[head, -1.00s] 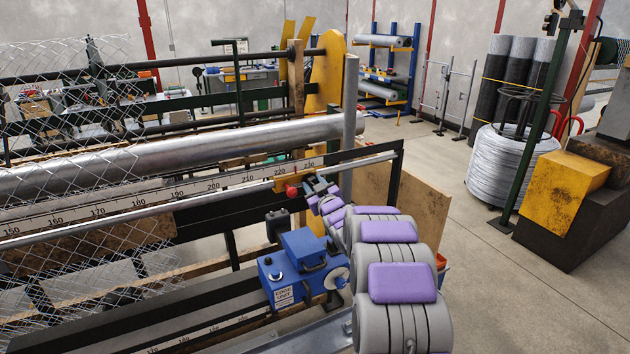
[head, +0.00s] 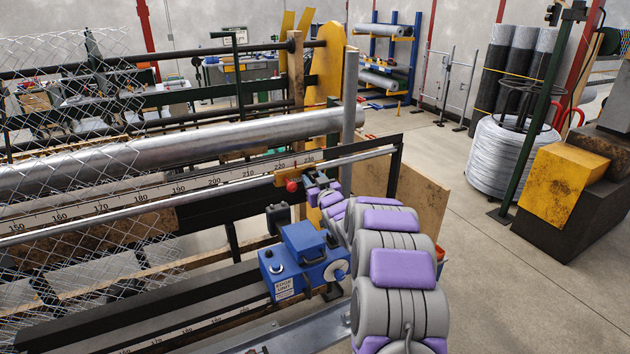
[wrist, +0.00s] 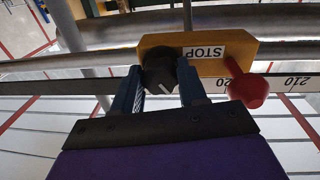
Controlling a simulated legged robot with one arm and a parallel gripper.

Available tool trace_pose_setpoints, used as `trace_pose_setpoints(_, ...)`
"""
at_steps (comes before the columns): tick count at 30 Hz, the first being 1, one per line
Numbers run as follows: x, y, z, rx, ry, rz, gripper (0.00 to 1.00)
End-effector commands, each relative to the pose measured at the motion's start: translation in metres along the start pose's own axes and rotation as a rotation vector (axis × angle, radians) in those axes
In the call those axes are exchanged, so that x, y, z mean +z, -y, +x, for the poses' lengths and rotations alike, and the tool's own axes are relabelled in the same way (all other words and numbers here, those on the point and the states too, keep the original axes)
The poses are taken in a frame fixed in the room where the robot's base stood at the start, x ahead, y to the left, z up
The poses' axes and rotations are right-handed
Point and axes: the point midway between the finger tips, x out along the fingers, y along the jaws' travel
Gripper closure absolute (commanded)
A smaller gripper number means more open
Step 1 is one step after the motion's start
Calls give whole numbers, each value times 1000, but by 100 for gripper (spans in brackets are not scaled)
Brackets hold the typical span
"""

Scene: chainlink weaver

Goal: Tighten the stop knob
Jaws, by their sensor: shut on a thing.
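The yellow stop block (wrist: 205,48) carries a STOP label and sits on the rail by the number scale; its label looks upside down in the wrist view. The block also shows in the head view (head: 284,180). The black stop knob (wrist: 159,66) with a white pointer mark is on the block's face. My gripper (wrist: 162,82) has its two blue fingers on either side of the knob and is shut on it. A red ball handle (wrist: 247,92) is beside the knob, apart from the fingers. In the head view, my gripper (head: 318,190) is small and the knob is hidden.
The blue edge unit (head: 300,262) stands below my arm, close to it. A large steel roller (head: 180,142) and the scale rail run behind the stop. Chain-link mesh (head: 70,160) hangs at left. Open floor (head: 445,165) lies right of the machine.

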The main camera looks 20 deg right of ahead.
Motion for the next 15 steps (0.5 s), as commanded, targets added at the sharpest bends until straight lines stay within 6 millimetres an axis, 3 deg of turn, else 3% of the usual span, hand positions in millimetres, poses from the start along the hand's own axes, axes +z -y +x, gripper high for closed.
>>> trace_pose_setpoints(1,10,3,-1,-5,19,1,56)
trace_pose_setpoints(8,5,2,-2,-3,10,0,34)
trace_pose_setpoints(15,2,-1,-3,-1,4,1,34)
